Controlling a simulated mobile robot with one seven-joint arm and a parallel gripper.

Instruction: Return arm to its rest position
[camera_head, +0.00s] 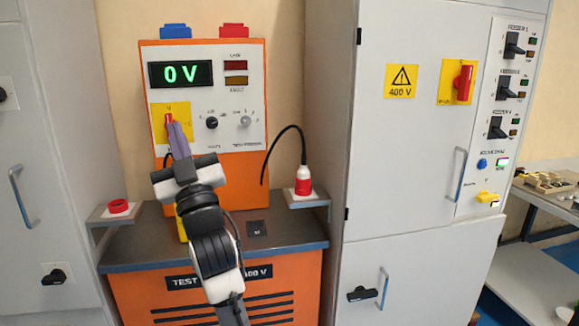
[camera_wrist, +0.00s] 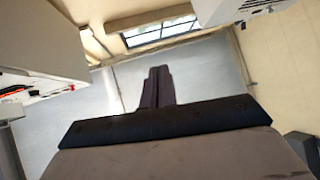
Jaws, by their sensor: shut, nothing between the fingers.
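My gripper (camera_head: 171,127) is raised in front of the orange test unit (camera_head: 264,127) in the head view. Its fingers are together and hold nothing. The unit's display (camera_head: 181,74) reads 0 V in green.
A grey cabinet (camera_head: 412,150) with a 400 V sign and a red rotary switch (camera_head: 463,83) stands right. A red and white plug (camera_head: 303,181) sits on a small right shelf, with a black cable above.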

